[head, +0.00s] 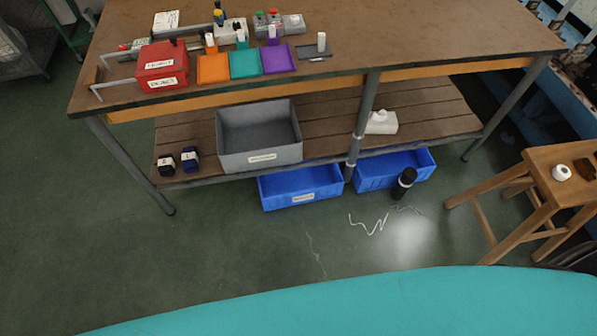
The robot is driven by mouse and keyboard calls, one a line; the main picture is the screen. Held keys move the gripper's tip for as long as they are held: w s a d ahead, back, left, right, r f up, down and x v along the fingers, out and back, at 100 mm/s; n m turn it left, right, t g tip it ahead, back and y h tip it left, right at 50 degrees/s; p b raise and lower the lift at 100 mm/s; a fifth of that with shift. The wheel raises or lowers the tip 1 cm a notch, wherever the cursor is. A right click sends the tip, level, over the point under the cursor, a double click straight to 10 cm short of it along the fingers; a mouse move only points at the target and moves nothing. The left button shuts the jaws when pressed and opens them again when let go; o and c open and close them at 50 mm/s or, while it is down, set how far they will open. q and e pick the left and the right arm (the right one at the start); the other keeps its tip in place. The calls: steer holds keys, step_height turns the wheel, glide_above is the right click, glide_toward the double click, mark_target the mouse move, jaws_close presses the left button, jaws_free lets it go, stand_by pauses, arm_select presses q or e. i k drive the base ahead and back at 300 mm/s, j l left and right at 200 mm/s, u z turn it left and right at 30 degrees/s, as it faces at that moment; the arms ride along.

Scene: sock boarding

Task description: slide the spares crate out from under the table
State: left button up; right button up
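Two blue crates sit on the floor under the workbench. The left blue crate (282,200) has a white label on its front, too small to read. Its front part sticks out past the lower shelf's front edge, and its back is hidden under the shelf. The right blue crate (372,183) is also partly under the shelf, behind a table leg on its left. I cannot tell from the labels which crate is the spares crate. A grey bin (261,150) with a label stands on the lower shelf above them. Neither of my grippers is in view.
The workbench (420,45) carries a red box (163,66) and colored trays. A wooden stool (560,161) stands at right. Floor before the left crate is clear.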

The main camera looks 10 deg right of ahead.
mark_target(277, 190)
steer(key=i+j, duration=0.2)
steer(key=j, duration=0.15)
steer(key=i+j, duration=0.15)
steer(key=j, duration=0.2)
steer(key=i+j, duration=0.2)
steer(key=j, duration=0.15)
steer(key=i+j+z, duration=0.1)
steer(key=j, duration=0.25)
steer(key=i+j, duration=0.25)
steer(key=j, duration=0.1)
